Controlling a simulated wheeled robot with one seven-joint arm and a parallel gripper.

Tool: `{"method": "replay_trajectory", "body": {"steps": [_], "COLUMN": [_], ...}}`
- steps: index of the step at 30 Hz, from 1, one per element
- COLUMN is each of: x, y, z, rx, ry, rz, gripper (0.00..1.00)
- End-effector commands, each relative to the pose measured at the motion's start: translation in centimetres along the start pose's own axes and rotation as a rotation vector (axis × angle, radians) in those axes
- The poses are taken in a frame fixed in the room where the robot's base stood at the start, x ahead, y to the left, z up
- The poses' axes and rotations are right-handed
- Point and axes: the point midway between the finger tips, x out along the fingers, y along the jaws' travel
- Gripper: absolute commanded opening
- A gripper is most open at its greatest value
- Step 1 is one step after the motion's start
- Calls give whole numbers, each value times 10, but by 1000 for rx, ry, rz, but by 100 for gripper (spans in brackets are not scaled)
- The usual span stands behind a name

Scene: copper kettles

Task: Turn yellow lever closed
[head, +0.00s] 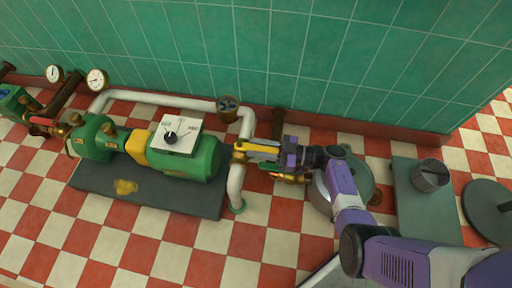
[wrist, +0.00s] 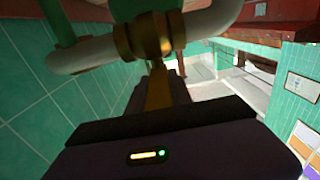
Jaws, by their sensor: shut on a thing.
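The yellow lever (head: 258,147) sticks out to the right from a brass valve (head: 239,153) on the white pipe. In the head view it lies roughly across the pipe's run. In the wrist view the lever (wrist: 157,88) runs from the brass valve body (wrist: 150,38) down toward my gripper (wrist: 160,100). My gripper (head: 268,153) is shut on the lever, reaching in from the right. The lever's outer end is hidden by the gripper.
A green pump (head: 190,160) with a white switch panel (head: 176,136) stands left of the valve on a dark plate (head: 150,195). The white pipe (head: 237,185) bends close to my gripper. A green tiled wall (head: 330,60) rises behind. Checkered floor in front is clear.

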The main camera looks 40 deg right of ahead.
Motion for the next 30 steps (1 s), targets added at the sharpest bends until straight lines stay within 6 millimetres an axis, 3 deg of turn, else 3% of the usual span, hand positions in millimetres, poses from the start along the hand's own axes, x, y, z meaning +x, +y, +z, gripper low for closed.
{"method": "replay_trajectory", "body": {"steps": [3,4,7,18,30], "x": [2,2,2,-4,-63], "y": [0,0,0,1,2], "z": [-2,-2,-2,-1,-2], "rx": [-4,-5,-4,-2,-2], "ry": [2,2,1,0,0], "rz": [-5,-5,-4,0,2], "gripper": [0,30,47,47,47]}}
